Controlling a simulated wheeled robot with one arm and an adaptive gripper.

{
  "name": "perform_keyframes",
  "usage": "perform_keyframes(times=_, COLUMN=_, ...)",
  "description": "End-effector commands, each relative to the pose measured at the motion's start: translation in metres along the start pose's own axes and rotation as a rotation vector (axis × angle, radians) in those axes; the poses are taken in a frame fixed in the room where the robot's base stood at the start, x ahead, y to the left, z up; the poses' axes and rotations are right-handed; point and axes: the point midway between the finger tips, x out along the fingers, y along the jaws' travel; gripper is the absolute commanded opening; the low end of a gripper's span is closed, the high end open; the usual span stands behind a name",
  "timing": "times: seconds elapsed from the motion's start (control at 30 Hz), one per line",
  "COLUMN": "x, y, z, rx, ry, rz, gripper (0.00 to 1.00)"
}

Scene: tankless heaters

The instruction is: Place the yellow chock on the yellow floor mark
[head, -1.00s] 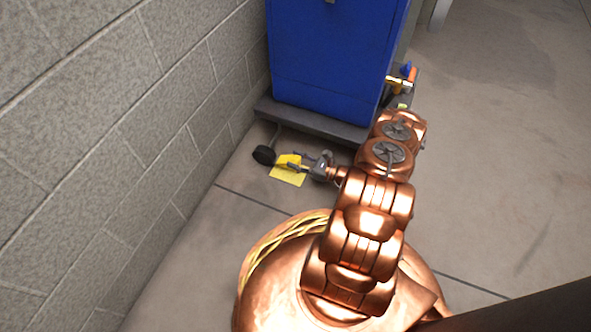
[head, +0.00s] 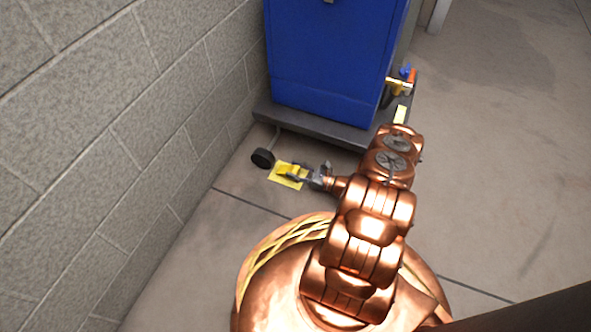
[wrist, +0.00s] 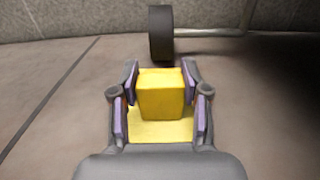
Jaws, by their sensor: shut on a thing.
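The yellow chock (wrist: 161,94) is a small yellow block, seen in the wrist view between the purple pads of my gripper (wrist: 161,88). My gripper is shut on it. In the head view my gripper (head: 301,171) holds the chock (head: 287,168) over the yellow floor mark (head: 291,184). The mark is a flat yellow square, partly covered by the chock and fingers. In the wrist view the mark (wrist: 160,133) shows below and in front of the chock. I cannot tell whether the chock touches the floor.
A black wheel (head: 262,158) stands just beyond the mark, and also shows in the wrist view (wrist: 160,33). A blue cabinet (head: 330,65) on a grey base (head: 310,126) stands behind. A grey block wall (head: 120,110) is on the left. Open floor lies to the right.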

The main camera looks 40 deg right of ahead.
Motion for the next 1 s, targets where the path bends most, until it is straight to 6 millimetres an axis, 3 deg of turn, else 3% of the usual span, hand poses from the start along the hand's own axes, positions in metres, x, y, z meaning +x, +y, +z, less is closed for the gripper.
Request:
perform_keyframes(times=0.27, x=-0.001, y=-0.002, z=-0.014, rx=-0.004, ry=0.015, rz=-0.007, gripper=0.08)
perform_keyframes(times=0.3, x=-0.001, y=-0.002, z=-0.015, rx=-0.004, ry=0.017, rz=-0.007, gripper=0.48)
perform_keyframes(times=0.53, x=-0.001, y=-0.002, z=-0.02, rx=-0.002, ry=0.025, rz=-0.007, gripper=0.71)
perform_keyframes(times=1.0, x=0.0, y=-0.001, z=-0.028, rx=0.007, ry=0.041, rz=-0.007, gripper=0.71)
